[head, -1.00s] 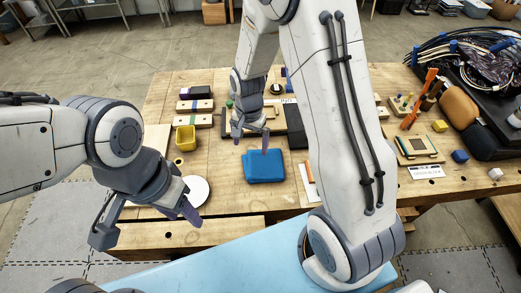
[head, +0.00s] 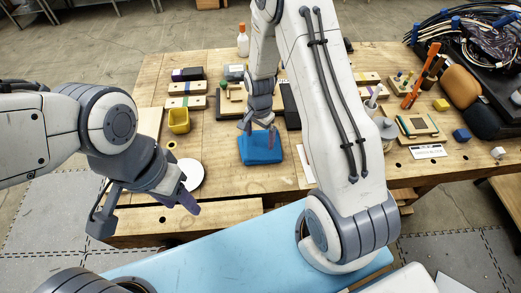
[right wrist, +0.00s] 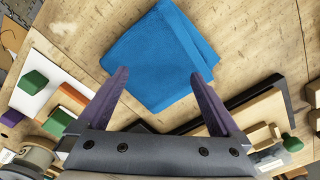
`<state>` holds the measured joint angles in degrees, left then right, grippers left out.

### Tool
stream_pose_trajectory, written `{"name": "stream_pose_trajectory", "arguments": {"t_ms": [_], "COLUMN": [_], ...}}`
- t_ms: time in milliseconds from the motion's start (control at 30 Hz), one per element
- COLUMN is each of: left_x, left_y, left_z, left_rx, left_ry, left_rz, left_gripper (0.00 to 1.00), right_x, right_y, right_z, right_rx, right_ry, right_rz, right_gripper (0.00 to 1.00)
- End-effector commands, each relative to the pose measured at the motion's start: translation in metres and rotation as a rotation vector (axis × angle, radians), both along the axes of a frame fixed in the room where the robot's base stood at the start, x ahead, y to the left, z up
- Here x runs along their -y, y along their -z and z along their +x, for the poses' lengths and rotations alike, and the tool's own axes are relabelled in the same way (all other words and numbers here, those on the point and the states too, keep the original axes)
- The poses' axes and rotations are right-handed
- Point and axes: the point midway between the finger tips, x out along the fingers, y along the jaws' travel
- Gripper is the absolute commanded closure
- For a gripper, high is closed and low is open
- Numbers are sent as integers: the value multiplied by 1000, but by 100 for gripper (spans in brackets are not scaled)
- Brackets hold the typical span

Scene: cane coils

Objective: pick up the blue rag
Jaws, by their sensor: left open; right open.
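The blue rag (head: 261,148) lies folded flat on the wooden workbench, near its front middle in the head view. It also fills the upper middle of the right wrist view (right wrist: 160,52). My right gripper (head: 258,128) is open and empty just above the rag's far part. In the right wrist view its two purple fingertips (right wrist: 158,80) are spread apart, with the rag beyond and between them. My left gripper (head: 145,220) is open and empty at the front left, away from the rag. The rag's far edge is partly hidden by my right gripper in the head view.
A yellow bin (head: 179,121) and a white disc (head: 188,175) lie left of the rag. Wooden blocks (head: 186,102) stand behind. A dark strip (head: 289,106) lies close on the right. Cables and cases crowd the far right. Bare bench surrounds the rag's front.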

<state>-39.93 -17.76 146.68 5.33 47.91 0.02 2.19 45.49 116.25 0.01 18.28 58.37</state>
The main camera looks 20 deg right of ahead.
Motion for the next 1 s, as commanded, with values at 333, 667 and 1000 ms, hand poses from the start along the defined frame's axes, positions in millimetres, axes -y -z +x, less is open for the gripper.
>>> {"name": "stream_pose_trajectory", "arguments": {"t_ms": [333,667,1000], "left_x": [0,0,0], "left_y": [18,18,19], "left_z": [0,0,0], "left_rx": [0,0,0], "left_ry": [-3,-3,-3], "left_rz": [0,0,0], "left_gripper": [50,50,50], "right_x": [0,0,0], "right_y": [24,25,26], "right_z": [1,0,0], "right_rx": [1,0,0], "right_ry": [-1,-1,-1], "right_rz": [0,0,0], "right_gripper": [0,0,46]}}
